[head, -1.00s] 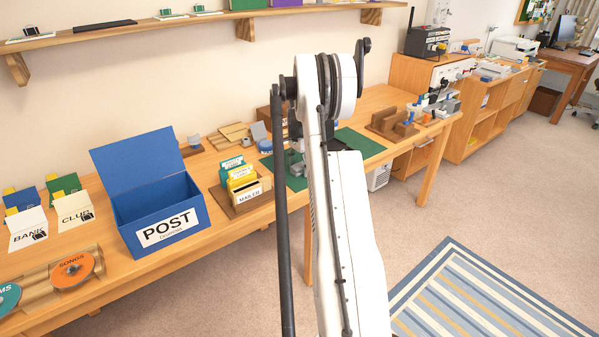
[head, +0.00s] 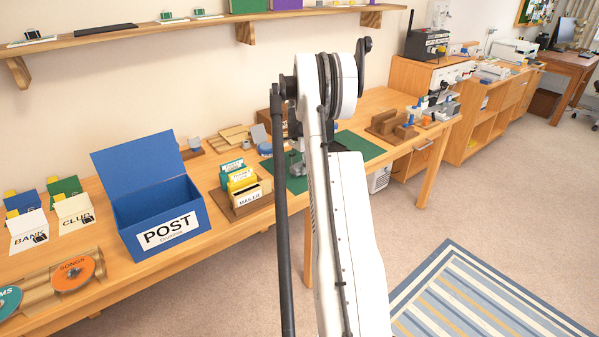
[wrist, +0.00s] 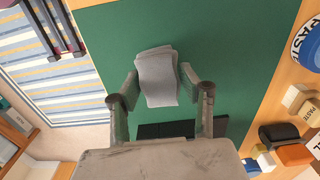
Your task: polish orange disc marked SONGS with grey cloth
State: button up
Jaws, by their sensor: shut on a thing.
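The orange disc marked SONGS (head: 73,274) lies on a wooden rack at the front left of the bench in the head view, beside a teal disc (head: 8,300). It does not show in the wrist view. The grey cloth (wrist: 158,78) is between the two fingers of my gripper (wrist: 160,78) in the wrist view, over a green mat (wrist: 225,45). My gripper is shut on the cloth. In the head view my arm largely hides the gripper and the cloth. My gripper is far to the right of the disc.
The blue POST box (head: 160,210), with its lid up, and the MAILER card holder (head: 240,188) stand between the mat and the disc rack. A round blue and white tin marked PAST (wrist: 308,45) is right of the mat in the wrist view. A wall shelf (head: 200,22) hangs above.

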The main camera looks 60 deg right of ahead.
jog(key=shift+r+p, duration=0.7)
jog(key=shift+r, duration=1.55)
